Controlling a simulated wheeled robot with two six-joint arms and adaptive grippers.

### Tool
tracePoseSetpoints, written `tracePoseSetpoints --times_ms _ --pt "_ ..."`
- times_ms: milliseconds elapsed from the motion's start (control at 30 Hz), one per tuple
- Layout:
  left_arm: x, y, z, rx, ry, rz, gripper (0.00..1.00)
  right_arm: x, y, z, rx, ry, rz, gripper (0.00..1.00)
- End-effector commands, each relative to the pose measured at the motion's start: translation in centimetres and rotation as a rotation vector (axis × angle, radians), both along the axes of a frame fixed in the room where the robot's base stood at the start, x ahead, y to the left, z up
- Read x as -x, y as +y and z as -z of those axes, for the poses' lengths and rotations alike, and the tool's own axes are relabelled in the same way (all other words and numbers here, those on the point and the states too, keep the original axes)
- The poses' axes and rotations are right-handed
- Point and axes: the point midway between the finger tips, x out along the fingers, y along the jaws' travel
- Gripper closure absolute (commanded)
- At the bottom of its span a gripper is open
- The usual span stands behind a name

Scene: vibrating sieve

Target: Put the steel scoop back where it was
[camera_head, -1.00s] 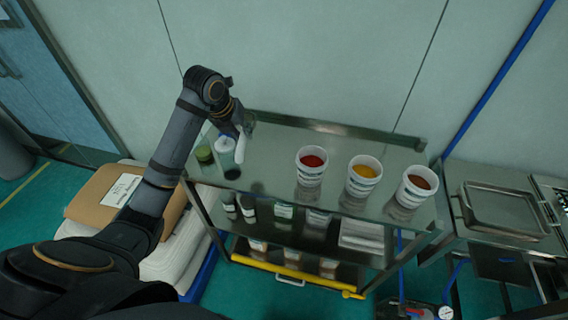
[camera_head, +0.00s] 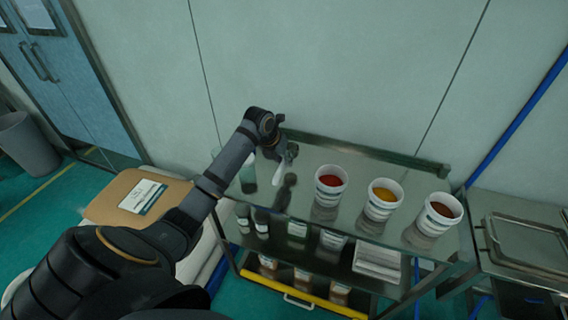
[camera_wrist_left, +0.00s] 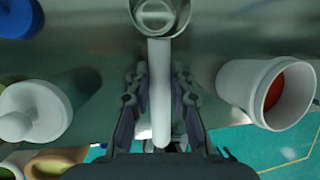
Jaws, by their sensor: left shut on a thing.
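The steel scoop shows in the left wrist view with a round metal cup (camera_wrist_left: 158,12) and a long pale handle (camera_wrist_left: 160,95). My left gripper (camera_wrist_left: 160,85) is shut on the handle, one finger on each side, with the cup beyond the fingertips. In the head view my left gripper (camera_head: 287,155) is over the left part of the cart's top shelf (camera_head: 330,153), left of the red-powder tub (camera_head: 330,187). The scoop is small and largely hidden there. I cannot tell whether it touches the shelf. My right gripper is not in view.
Tubs of yellow (camera_head: 382,200) and brown powder (camera_head: 436,216) stand farther right on the shelf. A white-capped bottle (camera_wrist_left: 30,112) stands left of the scoop in the wrist view. A steel tray (camera_head: 530,243) is on the right table. Shelf behind the tubs is clear.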

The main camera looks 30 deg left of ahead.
Motion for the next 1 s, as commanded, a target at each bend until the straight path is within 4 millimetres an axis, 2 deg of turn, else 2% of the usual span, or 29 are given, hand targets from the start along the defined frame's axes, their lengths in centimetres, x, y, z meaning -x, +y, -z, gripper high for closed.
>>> tracePoseSetpoints --times_ms 100,333,400,500,600,933,967,1000 --pt "-1.0 0.6 1.1 0.001 -0.001 -0.001 1.0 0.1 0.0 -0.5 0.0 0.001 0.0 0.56" --pt "-1.6 1.0 2.1 0.002 0.001 0.0 1.0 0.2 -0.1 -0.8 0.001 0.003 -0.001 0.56" --pt "-1.5 1.0 3.0 0.002 0.004 -0.001 1.0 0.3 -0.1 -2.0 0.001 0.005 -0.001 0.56" --pt "-1.5 1.0 4.5 0.002 0.002 0.0 1.0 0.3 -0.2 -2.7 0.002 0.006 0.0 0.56" --pt "-1.6 1.0 5.3 -0.002 -0.001 0.001 1.0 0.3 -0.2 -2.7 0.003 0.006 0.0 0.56" --pt "-1.6 1.0 5.8 -0.001 -0.002 0.001 1.0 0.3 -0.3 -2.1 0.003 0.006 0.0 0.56" --pt "-1.6 1.0 5.8 -0.002 -0.002 0.0 0.76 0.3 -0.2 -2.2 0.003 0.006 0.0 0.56" --pt "-1.6 1.0 5.7 -0.002 -0.001 0.0 0.71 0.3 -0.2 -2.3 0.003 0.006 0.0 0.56"
